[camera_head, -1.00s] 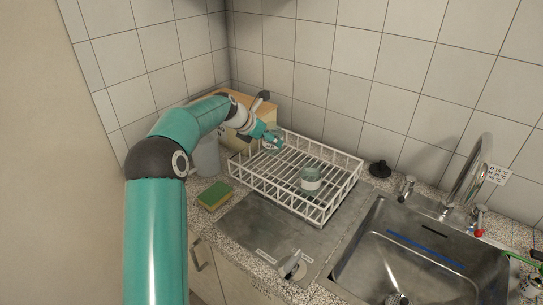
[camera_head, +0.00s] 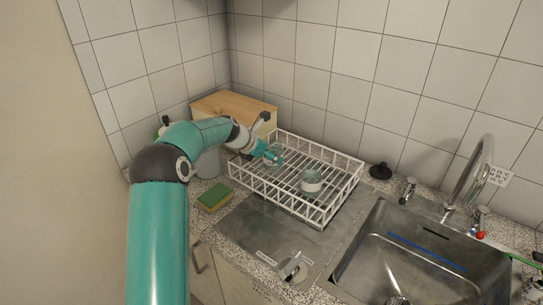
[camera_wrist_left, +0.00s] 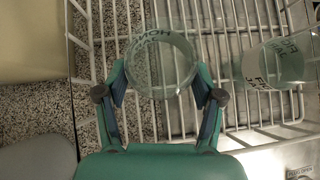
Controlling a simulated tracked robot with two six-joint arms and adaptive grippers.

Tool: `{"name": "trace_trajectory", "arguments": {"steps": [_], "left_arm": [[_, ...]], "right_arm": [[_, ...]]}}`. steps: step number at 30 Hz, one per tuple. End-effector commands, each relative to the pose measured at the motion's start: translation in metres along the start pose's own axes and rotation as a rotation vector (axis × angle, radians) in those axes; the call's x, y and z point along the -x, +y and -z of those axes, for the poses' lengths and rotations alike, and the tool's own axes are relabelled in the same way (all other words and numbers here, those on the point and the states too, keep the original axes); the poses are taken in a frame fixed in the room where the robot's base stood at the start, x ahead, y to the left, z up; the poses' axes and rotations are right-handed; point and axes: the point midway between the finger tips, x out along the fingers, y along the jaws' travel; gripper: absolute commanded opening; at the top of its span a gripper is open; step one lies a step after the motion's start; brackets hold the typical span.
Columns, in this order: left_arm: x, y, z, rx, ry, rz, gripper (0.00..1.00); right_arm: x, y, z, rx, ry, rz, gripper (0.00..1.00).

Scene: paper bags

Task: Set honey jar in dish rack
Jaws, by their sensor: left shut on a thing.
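The honey jar (camera_wrist_left: 162,62) is a clear glass jar with dark lettering. In the left wrist view it sits between the fingers of my left gripper (camera_wrist_left: 160,90), which is shut on it. In the head view my left gripper (camera_head: 273,156) is over the back left part of the white wire dish rack (camera_head: 340,195), and the jar (camera_head: 277,150) shows faintly at its fingertips. The rack bars lie below the jar; I cannot tell whether it touches them. My right gripper is not in view.
Another labelled glass jar (camera_head: 311,180) stands in the rack, to the right of the held jar. A sponge (camera_head: 214,197) lies left of the rack. A wooden box (camera_head: 225,105) stands behind the arm. The steel sink (camera_head: 420,255) and tap (camera_head: 470,170) are at right.

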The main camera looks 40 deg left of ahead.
Motion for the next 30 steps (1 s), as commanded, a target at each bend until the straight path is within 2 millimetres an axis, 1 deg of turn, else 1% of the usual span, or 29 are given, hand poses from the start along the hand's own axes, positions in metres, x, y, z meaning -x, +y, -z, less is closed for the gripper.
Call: {"name": "trace_trajectory", "arguments": {"steps": [9,10,14,25,30], "left_arm": [[-0.004,0.001,0.004,0.002,-0.001,-0.001,0.20],[-0.005,0.000,0.005,0.002,0.000,0.000,0.70],[-0.004,0.000,0.005,0.002,0.000,0.000,0.92],[-0.003,0.001,0.004,0.001,0.000,-0.001,0.92],[0.009,0.001,-0.006,0.000,-0.001,-0.002,0.92]], "right_arm": [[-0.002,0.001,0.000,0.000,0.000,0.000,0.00],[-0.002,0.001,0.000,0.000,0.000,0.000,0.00],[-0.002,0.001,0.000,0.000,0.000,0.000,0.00],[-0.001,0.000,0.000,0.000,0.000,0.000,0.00],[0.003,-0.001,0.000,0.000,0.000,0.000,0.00]]}}
